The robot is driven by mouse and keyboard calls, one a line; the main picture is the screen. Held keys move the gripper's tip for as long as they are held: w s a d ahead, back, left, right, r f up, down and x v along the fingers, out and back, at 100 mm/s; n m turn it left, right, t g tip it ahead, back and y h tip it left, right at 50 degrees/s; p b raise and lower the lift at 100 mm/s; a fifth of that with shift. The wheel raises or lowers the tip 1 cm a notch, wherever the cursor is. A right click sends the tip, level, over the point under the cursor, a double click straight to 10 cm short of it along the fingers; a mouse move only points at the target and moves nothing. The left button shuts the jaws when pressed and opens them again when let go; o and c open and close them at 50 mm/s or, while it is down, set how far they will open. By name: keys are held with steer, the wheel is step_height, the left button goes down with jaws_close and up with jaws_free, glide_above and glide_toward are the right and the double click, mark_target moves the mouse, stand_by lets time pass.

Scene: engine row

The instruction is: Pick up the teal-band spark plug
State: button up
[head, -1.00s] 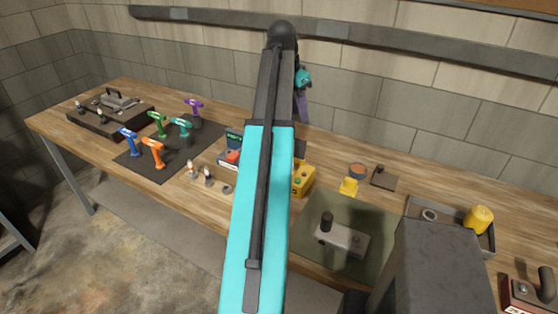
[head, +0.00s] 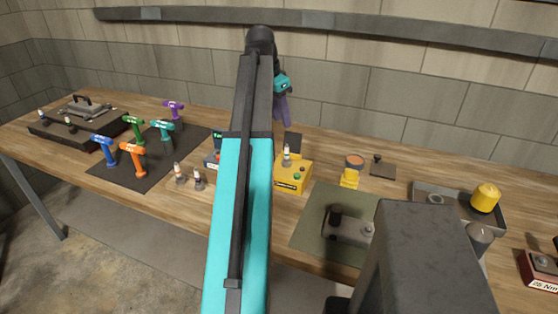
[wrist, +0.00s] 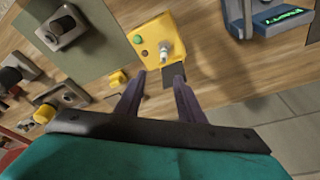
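A white spark plug (head: 287,155) stands upright on a yellow box with buttons (head: 293,176). It also shows in the wrist view (wrist: 165,49), ahead of and between my fingertips. Two more plugs (head: 179,173) (head: 198,180) stand on a wooden holder left of my arm. I cannot make out a teal band on any plug. My gripper (head: 284,122) has purple fingers pointing down, behind the yellow box in the head view. In the wrist view my gripper (wrist: 160,75) is open and empty, its fingers apart from the plug.
Several coloured drills stand on a black mat (head: 140,172) at left. A dark tray (head: 78,135) lies beyond. A green mat (head: 312,230) with a grey metal part (head: 350,229), a yellow cup holder (head: 349,178) and a grey tray (head: 449,190) are to the right. My arm hides part of the bench.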

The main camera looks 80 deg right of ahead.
mark_target(287, 145)
steer(key=shift+w+f, duration=0.1)
steer(key=shift+w, duration=0.1)
steer(key=p+x, duration=0.2)
steer(key=x, duration=0.6)
steer(key=shift+f, duration=0.2)
stand_by(0.3)
steer(key=shift+d+f, duration=0.1)
steer(key=shift+f, duration=0.05)
steer(key=shift+p+x, duration=0.85)
steer(key=shift+x, duration=0.25)
steer(key=shift+p+x, duration=0.4)
steer(key=shift+x, duration=0.95)
steer(key=shift+d, duration=0.2)
jaws_close()
